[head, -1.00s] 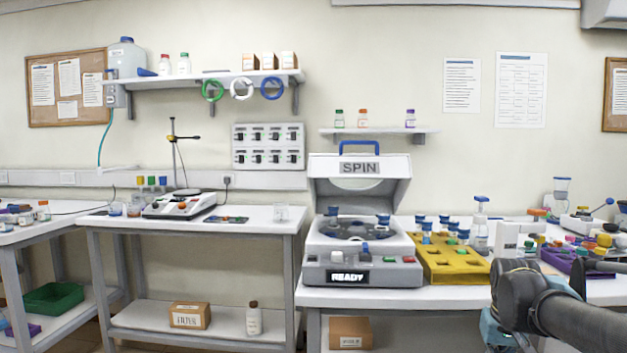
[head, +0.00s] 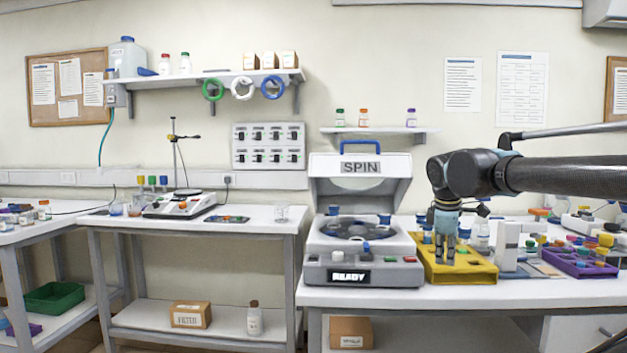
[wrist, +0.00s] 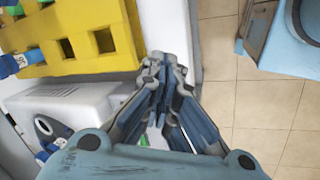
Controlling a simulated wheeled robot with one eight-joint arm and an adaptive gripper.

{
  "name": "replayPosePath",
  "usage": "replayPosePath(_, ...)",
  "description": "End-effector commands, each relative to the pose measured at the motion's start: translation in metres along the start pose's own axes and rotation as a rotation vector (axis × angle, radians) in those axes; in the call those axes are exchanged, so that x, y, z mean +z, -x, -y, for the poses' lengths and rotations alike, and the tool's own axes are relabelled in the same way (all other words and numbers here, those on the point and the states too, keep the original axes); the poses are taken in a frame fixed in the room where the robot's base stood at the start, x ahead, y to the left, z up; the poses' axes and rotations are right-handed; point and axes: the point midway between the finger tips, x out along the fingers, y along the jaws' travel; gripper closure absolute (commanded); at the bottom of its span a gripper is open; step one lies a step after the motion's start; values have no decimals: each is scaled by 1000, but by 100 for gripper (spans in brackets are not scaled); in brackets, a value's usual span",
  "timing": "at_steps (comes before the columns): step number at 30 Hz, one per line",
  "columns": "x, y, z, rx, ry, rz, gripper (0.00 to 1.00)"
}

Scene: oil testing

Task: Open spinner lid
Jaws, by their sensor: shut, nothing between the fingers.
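The spinner (head: 360,240) stands on the bench with its display reading READY. Its lid (head: 360,192), marked SPIN with a blue handle (head: 359,144) on top, stands raised, open above the rotor. Blue-capped tubes (head: 384,219) sit around the rotor. My gripper (head: 446,262) points down in front of the yellow rack (head: 482,273), right of the spinner. Its fingers are shut and empty. In the wrist view my gripper (wrist: 165,62) is over the bench front, with the yellow rack (wrist: 85,30) above left and part of the spinner (wrist: 85,105) below left.
A white block (head: 508,246) stands right of the rack. A purple tray (head: 578,262) with coloured items lies further right. A lower table with a scale (head: 184,204) stands to the left. Clear bench (head: 560,293) lies along the front edge.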

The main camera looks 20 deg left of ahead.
Motion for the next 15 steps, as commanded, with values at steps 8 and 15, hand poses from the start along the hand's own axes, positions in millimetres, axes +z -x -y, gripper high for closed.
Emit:
replayPosePath(8,-107,75,-41,86,610,-12,100)
replayPosePath(15,-208,141,-48,182,1131,-5,100)
